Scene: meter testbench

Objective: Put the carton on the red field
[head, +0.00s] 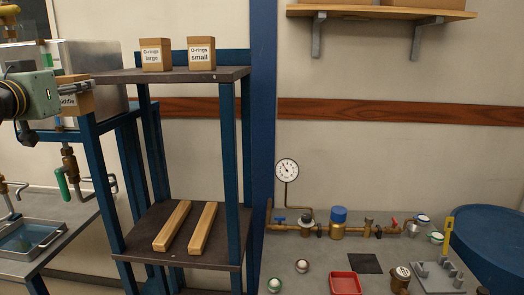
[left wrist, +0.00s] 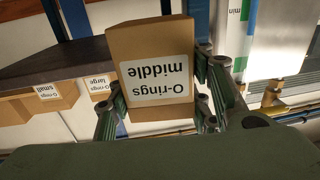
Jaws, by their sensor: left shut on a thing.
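The carton labelled "O-rings middle" (left wrist: 150,50) is brown cardboard with a white label that reads upside down in the left wrist view. My left gripper (left wrist: 163,92) is shut on it, one finger at each side. In the head view the gripper (head: 62,92) is at the left edge, and the carton (head: 77,98) shows partly behind it, beside the left end of the upper shelf. A small red tray-like area with a raised rim (head: 345,275) lies on the bench at the lower right; no other red field is clear. My right gripper is not in view.
Cartons "O-rings large" (head: 156,55) and "O-rings small" (head: 201,54) stand on the dark upper shelf (head: 180,76), with bare space to their left. Two wooden bars (head: 172,226) lie on the lower shelf. Pipework with a gauge (head: 287,170) stands on the right bench.

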